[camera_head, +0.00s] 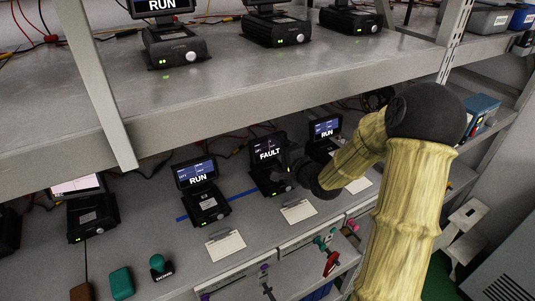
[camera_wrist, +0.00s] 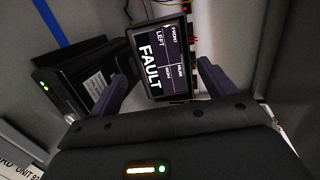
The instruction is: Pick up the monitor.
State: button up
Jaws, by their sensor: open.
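A monitor with a FAULT screen (camera_head: 267,151) stands on the lower shelf, on a dark base unit, with RUN monitors on either side. In the wrist view the FAULT monitor (camera_wrist: 160,60) appears turned on its side, upper middle, between the tips of my gripper's two fingers. My gripper (camera_wrist: 163,72) is open, one finger on either side of the screen; I cannot tell whether they touch it. In the head view my gripper (camera_head: 292,168) is beside the FAULT unit's right side, partly hidden by my own arm.
A RUN monitor (camera_head: 195,173) stands to the left and another RUN monitor (camera_head: 325,128) to the right, partly behind my arm. The upper shelf (camera_head: 230,75) overhangs the row. White cards (camera_head: 225,245) lie along the front. A green stamp-like knob (camera_head: 158,264) stands at front left.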

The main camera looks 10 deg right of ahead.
aim_at(268, 149)
jog(key=p+x, duration=0.1)
jog(key=x, duration=0.2)
jog(key=shift+w+a+r, duration=0.15)
jog(key=shift+w, duration=0.1)
jog(key=shift+w+p, duration=0.3)
jog(key=shift+w, duration=0.1)
jog(key=shift+s, duration=0.1)
jog(key=shift+f, duration=0.2)
jog(key=shift+c, duration=0.6)
jog(key=shift+s+r, duration=0.1)
jog(key=c, duration=0.8)
jog(key=shift+r, duration=0.1)
